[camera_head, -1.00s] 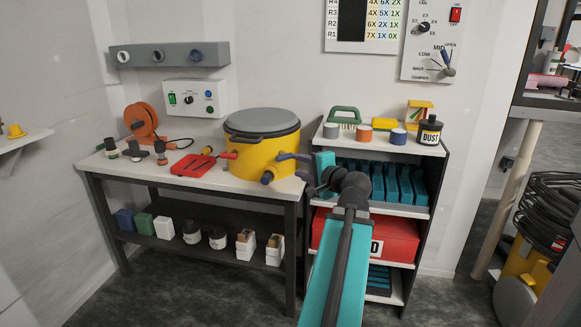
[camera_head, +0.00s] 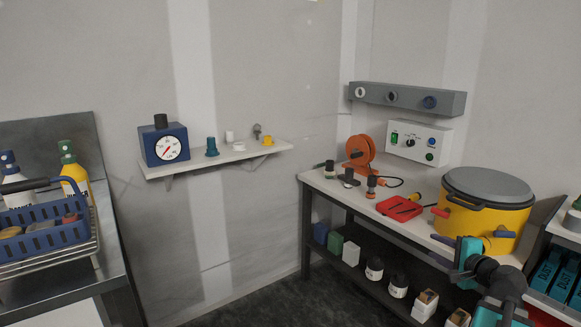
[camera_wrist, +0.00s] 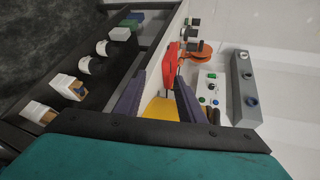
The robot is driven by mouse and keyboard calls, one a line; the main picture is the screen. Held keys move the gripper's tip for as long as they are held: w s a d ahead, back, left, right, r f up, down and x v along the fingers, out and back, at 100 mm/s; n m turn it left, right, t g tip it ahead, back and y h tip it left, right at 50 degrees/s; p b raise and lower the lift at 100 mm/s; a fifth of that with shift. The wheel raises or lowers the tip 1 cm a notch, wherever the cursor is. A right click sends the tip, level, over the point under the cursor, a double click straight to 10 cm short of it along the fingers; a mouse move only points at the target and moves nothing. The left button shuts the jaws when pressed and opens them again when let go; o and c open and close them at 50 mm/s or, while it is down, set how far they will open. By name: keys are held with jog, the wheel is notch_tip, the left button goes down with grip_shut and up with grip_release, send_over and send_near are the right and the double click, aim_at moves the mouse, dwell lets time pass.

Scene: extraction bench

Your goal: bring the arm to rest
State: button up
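My gripper (camera_head: 447,256) is at the lower right of the head view, in front of the bench and the yellow pot (camera_head: 478,219). Its teal body and dark joints show there. In the wrist view, the two dark fingers of my gripper (camera_wrist: 161,82) stand apart with nothing held between them. Part of the yellow pot (camera_wrist: 160,109) and the red tray (camera_wrist: 170,66) show beyond and between the fingers. The rest of my arm runs out of the head view at the bottom right.
The workbench (camera_head: 335,190) carries an orange reel (camera_head: 359,150) and several small fittings. A wall shelf (camera_head: 215,158) holds a blue gauge box (camera_head: 164,146). A blue basket (camera_head: 40,240) stands on a counter at left. Open floor lies between counter and bench.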

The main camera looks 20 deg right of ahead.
jog(key=w+a+f+n+g+y+p, duration=0.2)
jog(key=w+a+f, duration=0.35)
jog(key=a, duration=0.45)
jog(key=w+a+f+n+g+y+p, duration=0.1)
jog(key=w+a+f+y+p, duration=0.25)
jog(key=a+f, duration=0.45)
jog(key=s+a+f+n+g+y+p, duration=0.1)
jog(key=s+a+f+n+g+p, duration=0.15)
jog(key=a+f, duration=0.6)
jog(key=s+a+f+n+g+y+p, duration=0.1)
jog(key=a+f+n+g+p, duration=0.2)
jog(key=a, duration=1.1)
jog(key=s+a+f+n+g+p, duration=0.3)
jog(key=s+a+f+n+g, duration=0.25)
jog(key=s+a+f, duration=0.7)
jog(key=s+d+f+n+g+h+p, duration=0.1)
jog(key=s+d+n+g+h, duration=0.1)
jog(key=s, duration=0.7)
jog(key=s+d+f+n+g+h, duration=0.2)
jog(key=s+d+n+g+h, duration=0.1)
jog(key=s, duration=0.6)
jog(key=shift+s+f+n+g+p, duration=0.2)
jog(key=shift+s+n+g+p, duration=0.15)
jog(key=shift+n, duration=0.55)
